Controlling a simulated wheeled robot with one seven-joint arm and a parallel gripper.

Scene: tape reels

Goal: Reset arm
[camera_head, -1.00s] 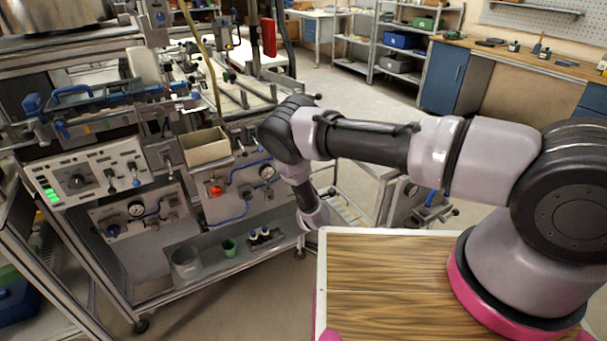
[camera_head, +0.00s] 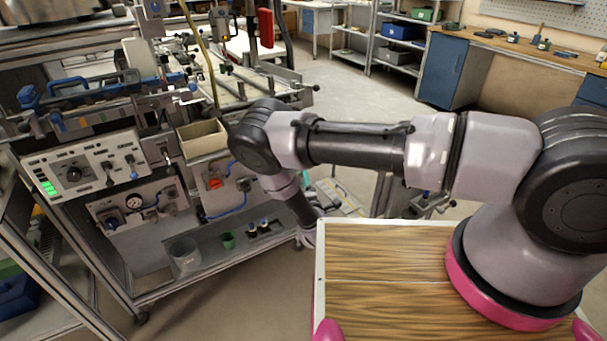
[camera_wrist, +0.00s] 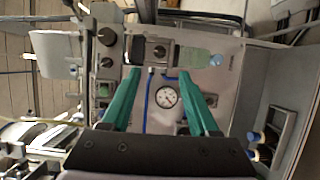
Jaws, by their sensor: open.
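My arm reaches left across the head view from its mount on my wooden deck. Its forearm hangs down beside the machine cart (camera_head: 150,297), and the gripper end is hidden behind the deck edge there. In the wrist view my gripper (camera_wrist: 160,80) has two green fingers, spread apart with nothing between them. Beyond the fingers a grey panel shows a round gauge (camera_wrist: 166,97) and a blue tube (camera_wrist: 149,100). I cannot tell how far the fingertips are from the panel.
Open floor (camera_head: 350,100) lies behind the arm, before shelves and a blue cabinet (camera_head: 445,75).

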